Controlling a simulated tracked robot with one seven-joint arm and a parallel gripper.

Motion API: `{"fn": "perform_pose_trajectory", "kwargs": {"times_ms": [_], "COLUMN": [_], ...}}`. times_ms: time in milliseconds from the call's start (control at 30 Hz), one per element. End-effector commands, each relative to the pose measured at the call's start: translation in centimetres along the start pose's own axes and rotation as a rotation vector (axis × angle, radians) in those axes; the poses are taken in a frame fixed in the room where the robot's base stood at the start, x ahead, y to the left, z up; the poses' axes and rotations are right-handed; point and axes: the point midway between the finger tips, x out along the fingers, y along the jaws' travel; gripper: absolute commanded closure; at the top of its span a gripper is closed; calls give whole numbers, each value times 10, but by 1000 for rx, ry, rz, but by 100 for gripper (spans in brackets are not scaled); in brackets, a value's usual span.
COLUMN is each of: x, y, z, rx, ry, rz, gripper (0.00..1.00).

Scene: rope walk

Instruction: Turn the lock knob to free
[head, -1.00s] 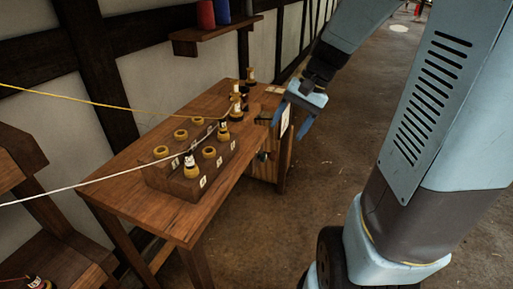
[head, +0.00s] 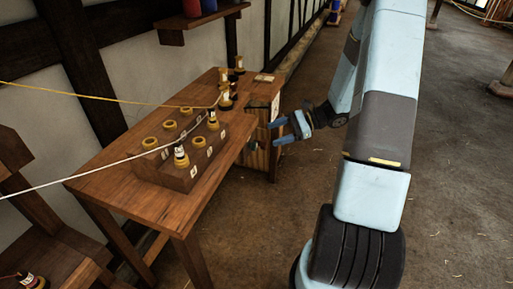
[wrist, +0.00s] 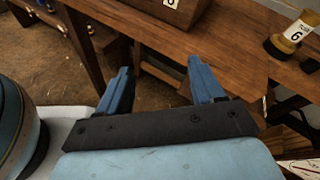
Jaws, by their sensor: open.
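A small dark greenish fitting (head: 252,145) shows under the table's right end, at the front of a wooden cabinet (head: 258,160). It may be the lock knob, but it is too small to tell its shape or setting. My gripper (head: 275,132) is open and empty, to the right of this fitting and apart from it, with its blue fingers pointing left toward the cabinet. In the wrist view my gripper (wrist: 160,68) shows both fingers spread with nothing between them, in front of the table edge. I cannot make out the knob there.
The wooden table (head: 130,150) carries a rack (head: 178,178) with yellow rings and labelled bobbins. A bobbin marked 6 (wrist: 291,38) stands near the edge in the wrist view. A yellow cord (head: 100,97) and a white cord (head: 75,178) cross the left. The floor to the right is open.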

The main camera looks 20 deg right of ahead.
Motion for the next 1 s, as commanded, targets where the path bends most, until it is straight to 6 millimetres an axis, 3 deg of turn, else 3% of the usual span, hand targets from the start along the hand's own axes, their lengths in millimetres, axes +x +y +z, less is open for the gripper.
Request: {"fn": "perform_pose_trajectory", "kwargs": {"times_ms": [300, 500, 700, 1000], "x": [-8, -13, -16, 3], "y": [0, 5, 10, -1], "z": [-92, -140, -164, -165], "rx": [242, 359, 418, 427], "ry": [-140, -204, -234, -240], "rz": [-274, -425, -505, -516], "gripper": [33, 33, 33, 33]}}
